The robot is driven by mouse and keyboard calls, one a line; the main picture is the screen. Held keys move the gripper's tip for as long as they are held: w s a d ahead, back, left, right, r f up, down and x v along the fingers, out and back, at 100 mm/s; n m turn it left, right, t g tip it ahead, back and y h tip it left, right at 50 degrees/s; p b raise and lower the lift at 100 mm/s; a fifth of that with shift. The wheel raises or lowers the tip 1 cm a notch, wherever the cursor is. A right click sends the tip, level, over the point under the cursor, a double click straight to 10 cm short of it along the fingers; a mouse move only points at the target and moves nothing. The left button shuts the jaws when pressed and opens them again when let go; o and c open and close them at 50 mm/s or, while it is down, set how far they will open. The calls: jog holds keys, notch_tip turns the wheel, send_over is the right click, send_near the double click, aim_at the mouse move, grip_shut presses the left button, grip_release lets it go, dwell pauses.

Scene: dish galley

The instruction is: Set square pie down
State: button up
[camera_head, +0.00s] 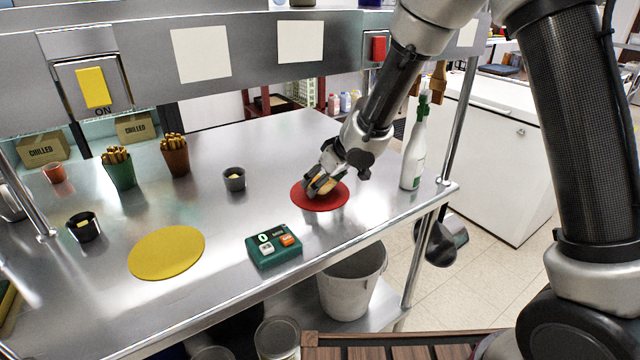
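My gripper (321,186) is low over the red round mat (322,204) on the right part of the steel counter. Its fingers are around a small golden-brown pie (325,184), which is partly hidden by them. The pie is at or just above the mat; I cannot tell whether it touches. I cannot tell whether the fingers press on the pie. A yellow round mat (166,252) lies bare at the front left of the counter.
A green button box (274,250) stands between the mats. A white spray bottle (414,150) stands right of the red mat. A grey cup (234,179), a green fries cup (119,172), a brown fries cup (175,158) and a black cup (84,227) stand left. A shelf (270,40) overhangs the back.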

jog(key=shift+f, duration=0.1)
jog(key=o, duration=1.1)
